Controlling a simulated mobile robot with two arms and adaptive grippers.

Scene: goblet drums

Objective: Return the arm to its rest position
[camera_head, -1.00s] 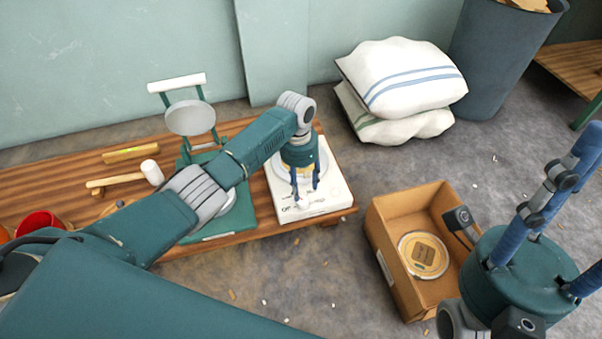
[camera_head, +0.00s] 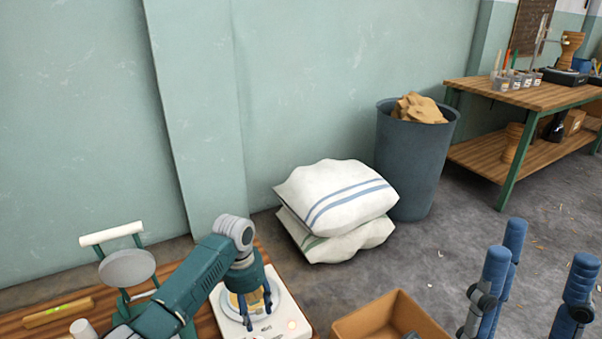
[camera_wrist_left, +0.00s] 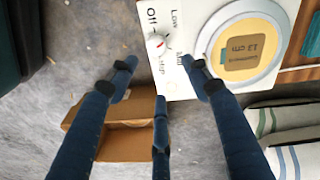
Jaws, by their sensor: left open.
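My left gripper (camera_head: 258,312) is open and empty, fingers pointing down over the front part of a white hot plate (camera_head: 285,328) on the wooden bench. In the left wrist view, its spread fingers (camera_wrist_left: 160,75) frame the hot plate's dial (camera_wrist_left: 155,42), marked Off, Low and High. A round, yellow-centred disc labelled 13 cm (camera_wrist_left: 265,45) lies on the hot plate beside the fingers. I cannot tell whether any finger touches the hot plate. My right gripper (camera_head: 530,285) is at the lower right, blue fingers pointing up and spread apart, with nothing between them; its base is cut off.
A cardboard box (camera_head: 385,315) stands on the floor between my grippers. Stacked white sacks (camera_head: 335,205) and a grey bin (camera_head: 412,165) stand by the wall. A green stand with a white roller (camera_head: 110,234) is left of my left arm. Floor around the sacks is clear.

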